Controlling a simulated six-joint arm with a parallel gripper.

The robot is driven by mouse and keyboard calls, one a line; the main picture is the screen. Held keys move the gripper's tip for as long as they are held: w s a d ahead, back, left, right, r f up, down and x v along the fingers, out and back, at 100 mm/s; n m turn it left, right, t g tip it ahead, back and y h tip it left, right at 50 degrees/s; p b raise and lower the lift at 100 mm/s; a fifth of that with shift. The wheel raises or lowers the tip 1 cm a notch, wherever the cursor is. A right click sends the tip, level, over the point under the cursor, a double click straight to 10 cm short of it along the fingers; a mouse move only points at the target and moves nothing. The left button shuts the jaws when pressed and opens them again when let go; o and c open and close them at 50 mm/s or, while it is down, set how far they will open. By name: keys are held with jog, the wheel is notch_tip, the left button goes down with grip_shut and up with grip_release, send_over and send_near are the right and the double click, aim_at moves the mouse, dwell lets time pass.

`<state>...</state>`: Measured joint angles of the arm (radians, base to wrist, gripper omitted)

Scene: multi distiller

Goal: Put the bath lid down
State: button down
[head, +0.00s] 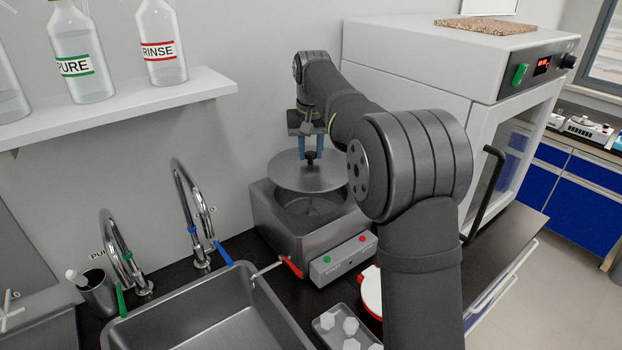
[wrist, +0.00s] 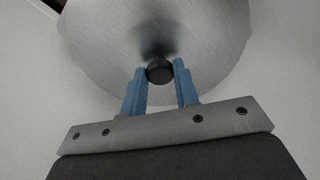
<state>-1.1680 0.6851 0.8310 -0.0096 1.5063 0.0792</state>
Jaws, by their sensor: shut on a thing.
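The bath lid (head: 300,179) is a round grey metal disc with a black knob (head: 310,157). It hangs above the open round basin of the bath (head: 268,212), a grey metal box with a control panel in front. A gap shows between the lid and the basin at the front. My gripper (head: 311,152) points down from above with its blue fingers shut on the knob. In the wrist view the lid (wrist: 100,45) fills the upper middle, with its knob (wrist: 159,71) between the fingertips. The basin is hidden in the wrist view.
A metal sink (head: 235,325) with taps (head: 187,215) lies left of the bath. A white oven (head: 405,95) stands to the right. A small tray (head: 335,340) with white pieces and a red-rimmed white item (head: 372,290) sit in front. A bottle shelf (head: 120,110) is at upper left.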

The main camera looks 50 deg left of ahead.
aim_at(311, 164)
jog(key=shift+f, duration=3.15)
jog(key=shift+f, duration=0.2)
jog(key=shift+f, duration=0.35)
jog(key=c, duration=1.1)
grip_release()
jog(key=r, duration=0.4)
jog(key=d+r, duration=0.1)
jog(key=r, duration=0.8)
jog(key=shift+s+d, duration=0.2)
jog(key=shift+s, duration=0.15)
